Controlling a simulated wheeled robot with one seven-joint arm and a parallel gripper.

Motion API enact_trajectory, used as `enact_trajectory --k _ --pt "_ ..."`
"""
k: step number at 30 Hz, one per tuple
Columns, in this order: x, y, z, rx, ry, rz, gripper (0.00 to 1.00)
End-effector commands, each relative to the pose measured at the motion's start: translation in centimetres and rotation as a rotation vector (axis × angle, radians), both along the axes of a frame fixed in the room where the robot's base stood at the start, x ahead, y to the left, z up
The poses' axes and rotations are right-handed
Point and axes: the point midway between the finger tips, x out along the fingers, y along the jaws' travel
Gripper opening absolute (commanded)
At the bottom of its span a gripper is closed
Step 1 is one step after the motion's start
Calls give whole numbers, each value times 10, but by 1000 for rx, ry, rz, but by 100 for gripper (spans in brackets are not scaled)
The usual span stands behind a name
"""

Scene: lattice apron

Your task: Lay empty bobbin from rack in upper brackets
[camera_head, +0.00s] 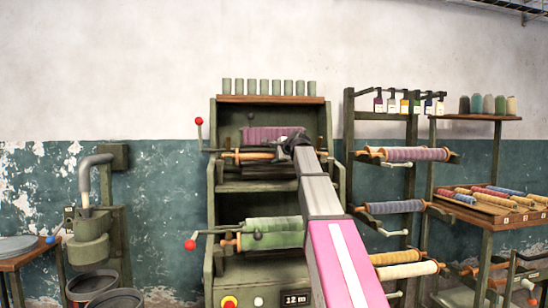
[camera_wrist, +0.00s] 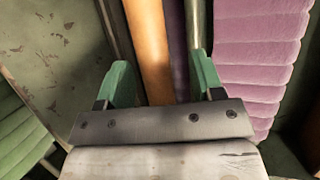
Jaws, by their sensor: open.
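The machine (camera_head: 270,187) stands in the middle of the head view. A bare, orange-brown wooden bobbin (camera_head: 250,156) lies level at its upper brackets, in front of a purple roll (camera_head: 270,134). My gripper (camera_head: 288,146) is at this upper level, partly hidden by my own arm. In the wrist view my gripper (camera_wrist: 160,72) has its two green fingers apart, with the bare bobbin (camera_wrist: 150,45) passing between them. I see a gap beside the bobbin. The purple roll (camera_wrist: 258,55) is to the right of the fingers. The bobbin's seating at its ends is not clear.
A green roll (camera_head: 270,234) sits at the machine's lower level. Red-knobbed levers (camera_head: 199,121) stick out at its left. The rack (camera_head: 349,180) at the right holds wound pink, blue and cream bobbins. A shelf of spools (camera_head: 484,198) stands further right. Green cups line the machine's top.

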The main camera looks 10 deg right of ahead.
Motion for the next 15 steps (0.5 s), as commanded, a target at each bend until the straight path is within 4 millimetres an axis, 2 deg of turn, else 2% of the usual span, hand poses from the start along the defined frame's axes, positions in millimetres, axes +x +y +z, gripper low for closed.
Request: enact_trajectory --k 1,6,15 --pt "-10 -4 2 0 -2 -1 61" --pt "-39 -16 14 1 -3 -1 61" --pt "-72 -31 29 0 -2 -1 61"
